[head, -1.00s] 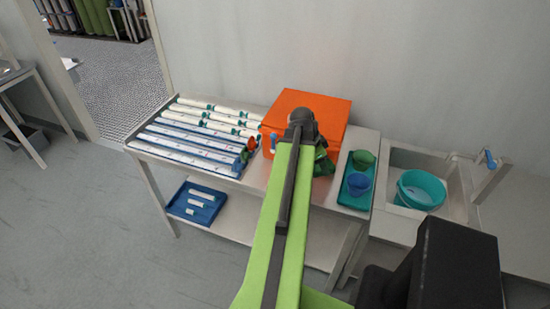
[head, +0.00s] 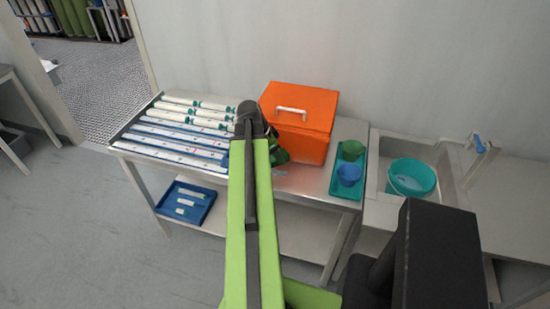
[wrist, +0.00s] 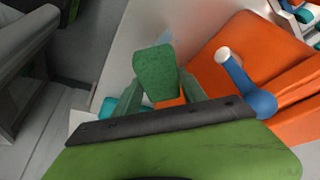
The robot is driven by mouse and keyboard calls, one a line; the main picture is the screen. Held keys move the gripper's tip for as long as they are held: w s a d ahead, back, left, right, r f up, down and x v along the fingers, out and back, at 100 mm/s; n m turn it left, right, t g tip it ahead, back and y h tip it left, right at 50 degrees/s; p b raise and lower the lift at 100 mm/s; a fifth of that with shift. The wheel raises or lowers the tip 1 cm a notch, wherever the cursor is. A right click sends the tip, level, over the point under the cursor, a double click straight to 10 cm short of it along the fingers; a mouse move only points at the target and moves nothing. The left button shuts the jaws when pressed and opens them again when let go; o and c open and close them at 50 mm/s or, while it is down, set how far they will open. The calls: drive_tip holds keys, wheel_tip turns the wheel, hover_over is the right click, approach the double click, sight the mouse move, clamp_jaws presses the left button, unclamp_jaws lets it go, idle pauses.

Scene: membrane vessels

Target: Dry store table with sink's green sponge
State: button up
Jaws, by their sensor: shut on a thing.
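The green sponge (wrist: 155,72) is held between the green fingers of my gripper (wrist: 160,88), which is shut on it. In the wrist view it appears over the steel store table (wrist: 128,58), beside the orange box; I cannot tell whether it touches the top. A pale bluish wet-looking patch (wrist: 164,38) shows just beyond the sponge. In the head view the table's bare top (head: 318,186) lies right of my arm, with a faint patch (head: 281,173) on it. My arm hides most of the gripper there. The sink (head: 377,180) is at the right.
An orange box (head: 298,125) stands at the table's back. White tubes (head: 185,140) cover the left part. A teal tray (head: 345,192) with a green cup (head: 352,150) and a blue cup (head: 348,174) is at the right end. A teal bucket (head: 411,178) sits in the sink.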

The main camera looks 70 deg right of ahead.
drive_tip(key=shift+f+b, duration=2.95)
drive_tip(key=shift+f+b, duration=1)
drive_tip(key=shift+f, duration=0.05)
drive_tip(key=shift+d+r, duration=0.1)
